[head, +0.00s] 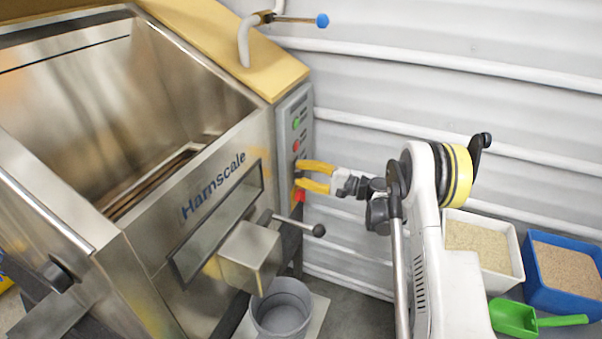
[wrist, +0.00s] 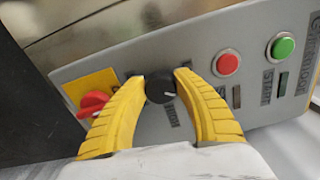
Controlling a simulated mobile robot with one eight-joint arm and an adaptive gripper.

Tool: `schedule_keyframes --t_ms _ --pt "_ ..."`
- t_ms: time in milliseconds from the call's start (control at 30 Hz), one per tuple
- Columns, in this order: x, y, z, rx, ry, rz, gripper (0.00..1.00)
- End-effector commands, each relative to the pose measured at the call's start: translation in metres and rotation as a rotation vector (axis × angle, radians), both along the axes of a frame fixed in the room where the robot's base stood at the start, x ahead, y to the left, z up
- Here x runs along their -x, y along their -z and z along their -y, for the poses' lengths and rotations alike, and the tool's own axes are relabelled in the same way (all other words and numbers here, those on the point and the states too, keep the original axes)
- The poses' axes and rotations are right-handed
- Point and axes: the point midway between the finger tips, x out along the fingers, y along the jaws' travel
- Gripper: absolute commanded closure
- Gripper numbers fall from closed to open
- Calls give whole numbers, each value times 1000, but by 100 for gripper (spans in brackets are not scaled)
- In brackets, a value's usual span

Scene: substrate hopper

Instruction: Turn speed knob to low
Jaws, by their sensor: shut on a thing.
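The speed knob (wrist: 160,87) is a small black round knob on the grey control panel (wrist: 205,105). A pale pointer mark on it points to the lower right in the wrist view. My gripper (wrist: 159,79) has its yellow fingers shut on the knob, one fingertip on each side. A label that looks like HIGH is partly seen below right of the knob. Other lettering at its left is mostly hidden by a finger. In the head view my gripper (head: 297,174) reaches the panel (head: 294,110) on the hopper's right side, and the knob is hidden there.
A red rotary switch (wrist: 93,103) on a yellow plate sits close by my left finger. A red button (wrist: 227,63) and green button (wrist: 283,46) are to the right. A lever with a black ball (head: 318,230) sticks out below my gripper. Bins (head: 570,300) stand right.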

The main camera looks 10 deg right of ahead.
Motion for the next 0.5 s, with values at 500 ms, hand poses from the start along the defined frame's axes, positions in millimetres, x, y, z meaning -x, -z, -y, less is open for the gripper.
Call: schedule_keyframes --t_ms 500 --pt "-1 1 0 251 0 347 95"
